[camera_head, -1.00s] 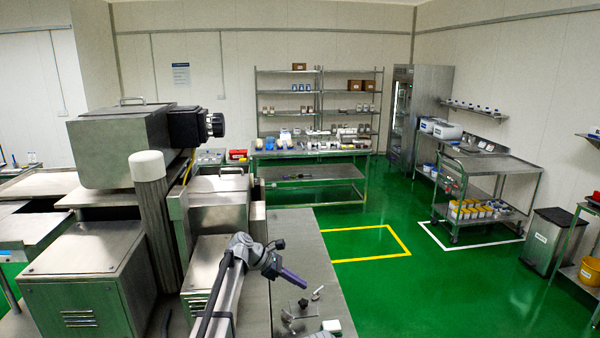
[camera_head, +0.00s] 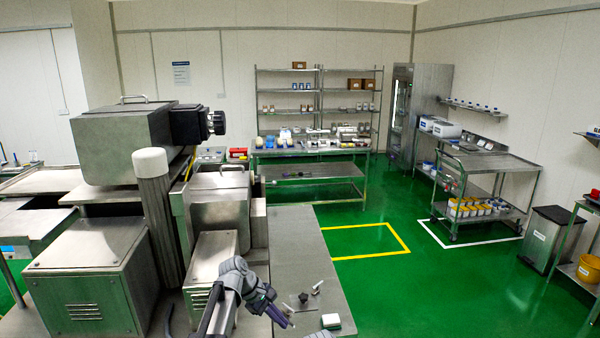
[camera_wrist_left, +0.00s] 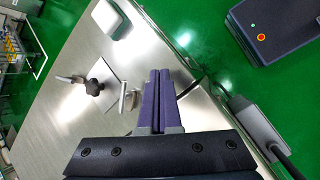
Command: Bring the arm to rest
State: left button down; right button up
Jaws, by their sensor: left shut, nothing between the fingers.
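My left gripper (camera_head: 284,319) is low in the head view, over or beside the near part of the steel tabletop (camera_head: 295,240). Its purple fingers also show in the left wrist view (camera_wrist_left: 159,78), pressed together with nothing between them. My left arm comes up from the bottom edge in front of the encrusting machine (camera_head: 215,210).
On the tabletop near the gripper are a dark knob part (camera_wrist_left: 97,82), a small metal piece (camera_wrist_left: 127,98) and a white block (camera_head: 331,321). The steel machine housing stands close on the left.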

pick_arm(q)
jog(key=s+a+f+m+y, duration=0.25)
jog(key=s+a+m, duration=0.35)
jog(key=s, duration=0.4)
jog(key=s+a+f+m+y, duration=0.1)
jog(key=s+a+m+y, duration=0.4)
jog(key=s, duration=0.5)
jog(key=s+d+f+m+b, duration=0.4)
jog(key=d+f+b, duration=0.6)
jog(key=f+b, duration=0.2)
jog(key=shift+s+d+f+g+b, duration=0.2)
jog(key=shift+s+d+g+b, duration=0.1)
jog(key=shift+s+b, duration=0.05)
